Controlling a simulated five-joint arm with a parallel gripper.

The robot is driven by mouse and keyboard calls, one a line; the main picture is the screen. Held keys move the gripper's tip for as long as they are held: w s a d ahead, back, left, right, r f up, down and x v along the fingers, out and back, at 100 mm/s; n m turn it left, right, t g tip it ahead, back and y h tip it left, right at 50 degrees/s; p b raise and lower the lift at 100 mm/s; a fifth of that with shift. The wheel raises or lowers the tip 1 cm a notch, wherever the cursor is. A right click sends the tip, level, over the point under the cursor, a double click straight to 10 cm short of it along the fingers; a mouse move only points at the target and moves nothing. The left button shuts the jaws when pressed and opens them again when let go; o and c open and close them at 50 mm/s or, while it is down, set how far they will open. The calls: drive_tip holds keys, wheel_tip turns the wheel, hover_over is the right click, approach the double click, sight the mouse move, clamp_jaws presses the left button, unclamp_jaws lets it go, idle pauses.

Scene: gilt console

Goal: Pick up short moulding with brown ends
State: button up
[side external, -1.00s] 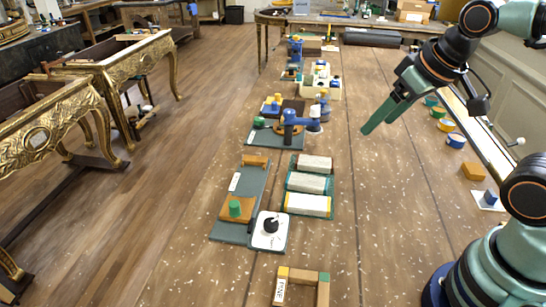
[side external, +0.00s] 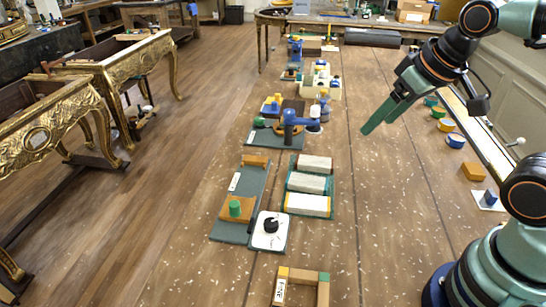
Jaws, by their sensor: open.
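Three short pale mouldings lie side by side on a teal holder on the bench. The far one (side external: 315,163) appears to have brownish ends, the middle one (side external: 307,183) has greenish ends, and the near one (side external: 307,205) shows yellowish ends. The end colours are small and hard to be sure of. My gripper (side external: 367,130) has green fingers, is open and empty, and hangs above the bench to the right of and beyond the mouldings, apart from them. The fingers overlap in this view, so the gap between them is hidden.
Left of the mouldings is a grey board (side external: 258,180) with an orange block and green knob. A white-topped block with a black knob (side external: 271,227) stands nearer. Blue-handled tools (side external: 290,118) lie beyond. Wooden pieces (side external: 303,275) sit in front. Bench right of the mouldings is clear.

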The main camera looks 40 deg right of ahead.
drive_tip(key=o, duration=0.4)
